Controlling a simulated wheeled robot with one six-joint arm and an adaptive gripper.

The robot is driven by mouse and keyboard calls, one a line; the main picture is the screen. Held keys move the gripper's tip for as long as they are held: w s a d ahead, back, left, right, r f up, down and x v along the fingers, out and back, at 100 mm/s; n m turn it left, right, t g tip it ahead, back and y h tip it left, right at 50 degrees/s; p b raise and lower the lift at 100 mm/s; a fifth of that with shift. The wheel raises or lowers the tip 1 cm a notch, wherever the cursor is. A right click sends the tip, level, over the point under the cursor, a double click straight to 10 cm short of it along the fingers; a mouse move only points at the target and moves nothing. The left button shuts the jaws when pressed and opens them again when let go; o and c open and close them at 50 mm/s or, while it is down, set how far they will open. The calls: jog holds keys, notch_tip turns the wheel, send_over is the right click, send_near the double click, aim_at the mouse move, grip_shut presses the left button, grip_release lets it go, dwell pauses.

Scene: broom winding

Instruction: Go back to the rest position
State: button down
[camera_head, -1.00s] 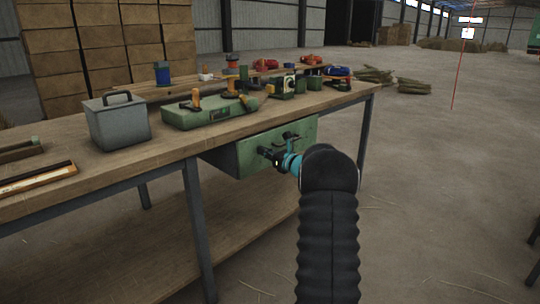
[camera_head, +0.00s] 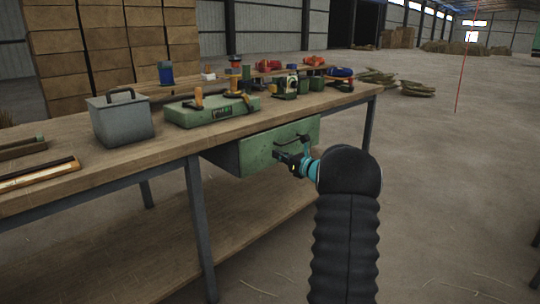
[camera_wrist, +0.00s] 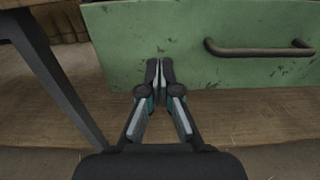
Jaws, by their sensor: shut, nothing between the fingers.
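My gripper (camera_wrist: 159,74) is shut and empty in the wrist view, its fingertips together in front of the green drawer front (camera_wrist: 180,30). The drawer's dark bar handle (camera_wrist: 258,50) lies to the right of the fingers, apart from them. In the head view my gripper (camera_head: 281,156) shows just in front of the green drawer (camera_head: 262,150) under the workbench. Whether the fingertips touch the drawer face cannot be told. My dark arm hides part of the floor on the right of the drawer.
The wooden workbench (camera_head: 60,185) has metal legs (camera_head: 199,225) and a lower shelf (camera_head: 120,255). On its top stand a grey metal box (camera_head: 121,120), a green case (camera_head: 205,110) and several small tools and spools. Open concrete floor (camera_head: 450,180) lies to the right.

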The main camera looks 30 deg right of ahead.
jog(key=v, duration=0.7)
jog(key=shift+s, duration=0.3)
jog(key=s+a+f+n+g+y, duration=0.1)
jog(key=s+a+f+n+g, duration=0.15)
jog(key=f, duration=0.25)
jog(key=s+a+f+n+g, duration=0.2)
jog(key=a+f+n, duration=0.1)
jog(key=f+n, duration=0.15)
jog(key=s+a+f+n+g, duration=0.2)
jog(key=s+a+n+g, duration=0.5)
jog(key=a, duration=0.3)
jog(key=s+a+r+n+h, duration=0.2)
jog(key=s+a+r+n, duration=0.2)
jog(key=s+a+n, duration=0.5)
jog(key=s+a+r+n+h, duration=0.3)
jog(key=s+a+r+n, duration=0.2)
jog(key=s+a+n, duration=0.5)
jog(key=s+a, duration=0.3)
jog(key=s, duration=0.3)
jog(key=shift+s+r, duration=0.2)
jog(key=shift+s, duration=0.1)
